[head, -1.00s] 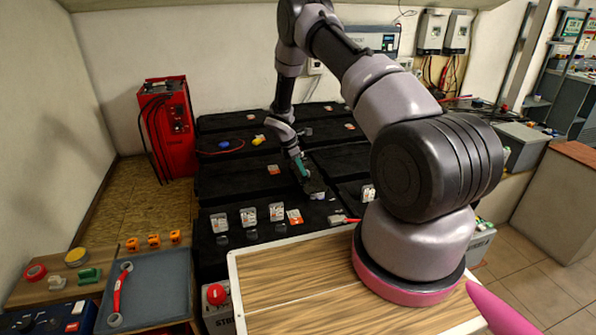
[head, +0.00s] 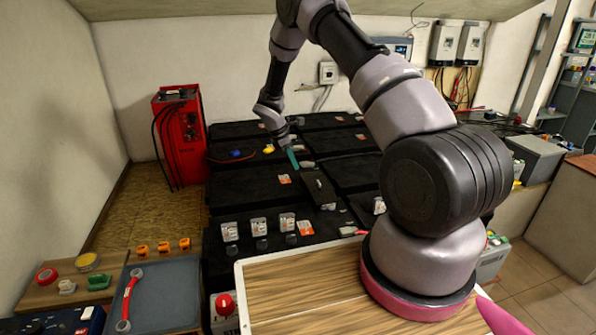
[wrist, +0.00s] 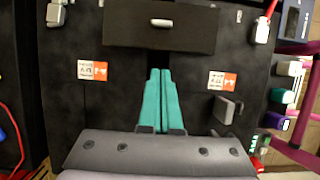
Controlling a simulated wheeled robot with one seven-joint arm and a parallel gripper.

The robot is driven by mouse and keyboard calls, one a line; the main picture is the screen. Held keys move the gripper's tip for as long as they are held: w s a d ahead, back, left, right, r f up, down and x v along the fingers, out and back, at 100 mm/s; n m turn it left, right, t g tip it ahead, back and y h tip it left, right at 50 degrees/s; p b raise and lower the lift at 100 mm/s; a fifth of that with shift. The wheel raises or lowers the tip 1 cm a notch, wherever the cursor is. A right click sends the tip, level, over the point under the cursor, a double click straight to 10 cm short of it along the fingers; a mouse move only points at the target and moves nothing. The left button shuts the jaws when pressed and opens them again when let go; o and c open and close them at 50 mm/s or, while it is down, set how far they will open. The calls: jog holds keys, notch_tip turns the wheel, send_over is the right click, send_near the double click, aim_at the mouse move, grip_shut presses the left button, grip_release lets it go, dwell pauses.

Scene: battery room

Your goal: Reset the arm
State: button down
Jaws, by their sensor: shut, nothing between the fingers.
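My gripper (head: 294,160) has teal fingers and hangs above the black batteries, pointing down. In the wrist view its teal fingertips (wrist: 160,75) are together with nothing between them. A dark flat cover (head: 318,187) with a small pale handle lies on the batteries just beyond the fingertips. In the wrist view this cover (wrist: 190,38) is ahead of the fingers and apart from them as far as I can tell. My arm reaches up from its pink-ringed base and bends down to the gripper.
A red charger (head: 180,137) stands at the back left. A grey tray (head: 165,295) holds a red wrench (head: 130,297). Several clear-fronted small parts line the front batteries. A wooden top (head: 290,290) is clear beside my base. A grey box (head: 537,157) stands at right.

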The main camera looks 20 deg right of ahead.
jog(key=s+d+r+m+t+y, duration=0.1)
jog(key=s+r+m, duration=0.3)
jog(key=r, duration=0.6)
jog(key=s+r+m+t+y, duration=0.1)
jog(key=s+r+m, duration=0.25)
jog(key=r, duration=0.75)
jog(key=s+d+r+m+y, duration=0.1)
jog(key=s+r+m, duration=0.25)
jog(key=r, duration=0.65)
jog(key=s+r+m+t+y, duration=0.1)
jog(key=s+r+m, duration=0.2)
jog(key=s, duration=0.5)
jog(key=s+a+r+m+t+y, duration=0.1)
jog(key=s+r+m, duration=0.3)
jog(key=s, duration=0.5)
jog(key=s+r+m+t+y, duration=0.1)
jog(key=s+r+m+t, duration=0.2)
jog(key=s, duration=0.5)
notch_tip(320, 180, up, 2)
jog(key=shift+s+a+r+m, duration=0.15)
jog(key=shift+s+r+m, duration=0.1)
jog(key=shift+m, duration=0.35)
